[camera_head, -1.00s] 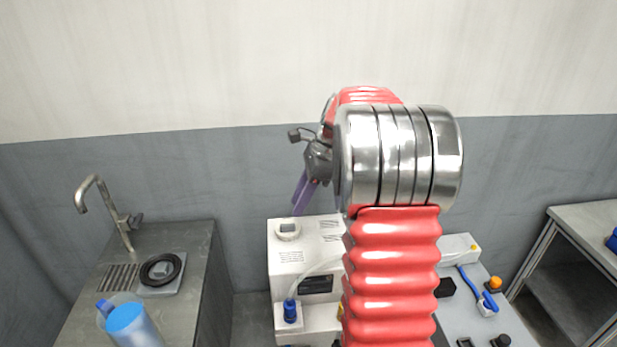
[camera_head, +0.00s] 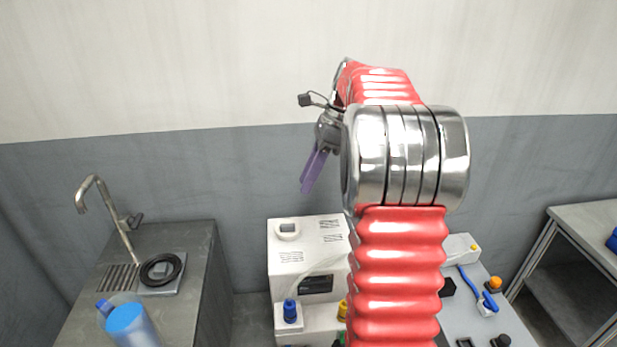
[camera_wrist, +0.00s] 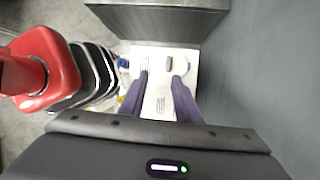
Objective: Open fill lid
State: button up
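A white boxy machine (camera_head: 306,250) stands on the floor-side bench ahead. A small round white fitting with a grey face (camera_head: 287,229) sits on its top at the left; I cannot tell whether this is the fill lid or whether it is shut. In the wrist view the machine (camera_wrist: 150,55) lies beyond my fingers, with a pale round part (camera_wrist: 181,64) on it. My gripper (camera_head: 306,189) hangs above and behind the machine, apart from it. Its two purple fingers are spread with nothing between them, as the wrist view (camera_wrist: 160,84) shows.
A blue-lidded jug (camera_head: 127,320), a black ring (camera_head: 161,269) and a tap (camera_head: 98,200) are at the sink on the left. A grey metal table (camera_head: 590,235) is at the right.

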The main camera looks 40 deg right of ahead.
dwell(0.5)
jog(key=s+a+f+n+h, duration=0.2)
jog(key=s+f+n, duration=0.25)
jog(key=n, duration=0.45)
jog(key=s+a+r+n+t+h, duration=0.1)
jog(key=s+a+n+t, duration=0.1)
jog(key=s+a+n, duration=0.6)
jog(key=s+a+n+t+h, duration=0.1)
jog(key=s+a+n, duration=0.6)
jog(key=a, duration=0.9)
jog(key=shift+s+a+r+n+t+h, duration=0.2)
jog(key=shift+s+r+n+t+h, duration=0.15)
jog(key=shift+s+t, duration=0.25)
jog(key=shift+o, duration=0.6)
